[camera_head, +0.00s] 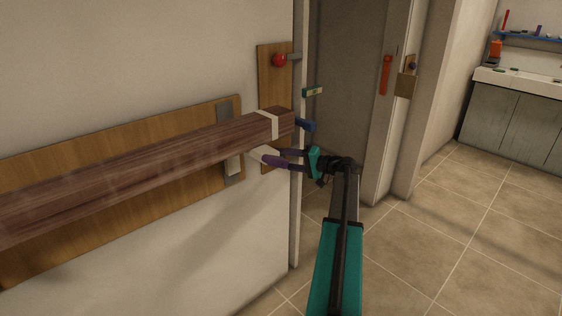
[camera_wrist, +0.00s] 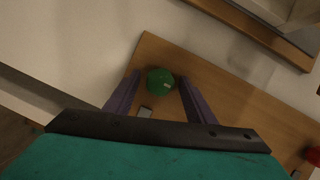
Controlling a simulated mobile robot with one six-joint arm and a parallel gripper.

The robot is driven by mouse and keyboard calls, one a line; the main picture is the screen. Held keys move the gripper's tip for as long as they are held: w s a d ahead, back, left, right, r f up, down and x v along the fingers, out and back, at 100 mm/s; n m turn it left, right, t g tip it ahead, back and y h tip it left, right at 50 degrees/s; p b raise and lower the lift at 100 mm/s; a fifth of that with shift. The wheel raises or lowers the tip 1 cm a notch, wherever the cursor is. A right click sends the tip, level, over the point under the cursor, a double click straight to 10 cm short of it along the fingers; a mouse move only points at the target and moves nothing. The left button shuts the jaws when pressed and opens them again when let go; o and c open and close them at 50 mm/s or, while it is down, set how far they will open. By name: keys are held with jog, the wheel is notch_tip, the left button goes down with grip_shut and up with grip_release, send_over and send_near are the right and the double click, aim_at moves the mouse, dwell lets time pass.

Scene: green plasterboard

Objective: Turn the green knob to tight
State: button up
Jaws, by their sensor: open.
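The green knob (camera_wrist: 160,79) sits on a wooden board (camera_wrist: 225,95) in the wrist view. A small light mark shows on its face. My gripper (camera_wrist: 159,76) is open, with one purple finger on each side of the knob. I cannot tell whether either finger touches it. In the head view my gripper (camera_head: 279,157) is beside the lower part of the upright board (camera_head: 264,88), below the end of the dark beam. The green knob cannot be made out in the head view.
A dark wooden beam (camera_head: 130,160) juts along the wall, close above my gripper. A red knob (camera_head: 280,60) is higher on the same board; it also shows at the wrist view's right edge (camera_wrist: 313,156). A doorway and open tiled floor (camera_head: 440,240) lie to the right.

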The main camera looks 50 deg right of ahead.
jog(key=v, duration=1.3)
jog(key=shift+s, duration=0.4)
jog(key=w+a+f+n+g+y+p, duration=0.15)
jog(key=w+a+f+g, duration=0.3)
jog(key=a+f, duration=0.9)
jog(key=w+a+f+g+y+p, duration=0.15)
jog(key=w+a+f+g, duration=0.35)
jog(key=a+f, duration=0.85)
jog(key=s+a+f+n+g+h+p, duration=0.1)
jog(key=s+a+f+n+g, duration=0.25)
jog(key=a, duration=0.55)
jog(key=s+a+f+m+g+p, duration=0.1)
jog(key=s+a+f+g+p, duration=0.1)
jog(key=s+a+f, duration=0.6)
jog(key=s+a+f+n+g+h+p, duration=0.1)
jog(key=a+f+n+g, duration=0.1)
jog(key=a, duration=0.9)
jog(key=s+a+f+n+g+h+p, duration=0.1)
jog(key=s+a+f+n+g+h, duration=0.1)
jog(key=s, duration=0.7)
jog(key=s+a+f+n+g+h+p, duration=0.2)
jog(key=s+a+n+h, duration=0.1)
jog(key=s, duration=0.6)
jog(key=shift+s+a+f+h, duration=0.3)
jog(key=shift+a+h, duration=0.2)
jog(key=shift+a, duration=0.15)
